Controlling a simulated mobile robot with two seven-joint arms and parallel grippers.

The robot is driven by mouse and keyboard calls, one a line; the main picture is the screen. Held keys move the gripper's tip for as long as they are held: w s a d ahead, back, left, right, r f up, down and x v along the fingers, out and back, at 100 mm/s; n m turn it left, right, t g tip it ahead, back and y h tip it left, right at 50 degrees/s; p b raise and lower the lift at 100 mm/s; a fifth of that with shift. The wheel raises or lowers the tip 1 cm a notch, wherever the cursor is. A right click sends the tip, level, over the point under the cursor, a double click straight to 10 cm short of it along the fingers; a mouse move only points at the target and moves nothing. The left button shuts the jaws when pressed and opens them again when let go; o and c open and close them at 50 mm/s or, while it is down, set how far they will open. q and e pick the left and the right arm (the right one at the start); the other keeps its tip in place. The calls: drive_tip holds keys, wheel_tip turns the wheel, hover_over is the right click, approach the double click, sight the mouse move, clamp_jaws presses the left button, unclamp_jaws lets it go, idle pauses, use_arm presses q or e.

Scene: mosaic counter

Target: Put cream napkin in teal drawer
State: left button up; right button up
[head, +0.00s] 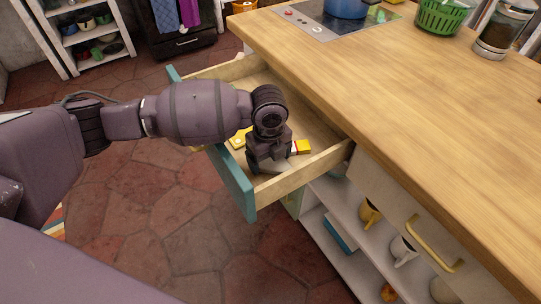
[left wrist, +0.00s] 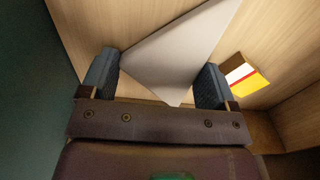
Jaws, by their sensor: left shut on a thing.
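The teal drawer (head: 232,184) is pulled open from the wooden counter. My left gripper (head: 268,160) reaches down inside it, in its front part. In the left wrist view, the cream napkin (left wrist: 185,50) is a pale, flat, angular piece between the two fingers of my left gripper (left wrist: 157,68), which is shut on it. The pale drawer floor lies behind the napkin. I cannot tell whether the napkin touches the floor. In the head view my gripper and arm mostly hide the napkin. My right gripper is not in view.
A small yellow, white and red box (head: 302,146) lies in the drawer right of my gripper. Another yellow item (head: 238,139) lies left of it, partly behind my arm. The counter (head: 400,95) holds a blue pot (head: 346,8) and green basket (head: 441,18).

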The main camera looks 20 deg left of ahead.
sight(269, 160)
use_arm(q)
drive_tip(key=shift+r, duration=0.1)
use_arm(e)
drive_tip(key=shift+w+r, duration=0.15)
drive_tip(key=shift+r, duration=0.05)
use_arm(q)
drive_tip(key=o, duration=0.8)
drive_tip(key=shift+c, duration=0.2)
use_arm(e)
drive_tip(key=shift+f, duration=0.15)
use_arm(q)
wheel_tip(269, 160, up, 12)
drive_tip(key=p, duration=0.3)
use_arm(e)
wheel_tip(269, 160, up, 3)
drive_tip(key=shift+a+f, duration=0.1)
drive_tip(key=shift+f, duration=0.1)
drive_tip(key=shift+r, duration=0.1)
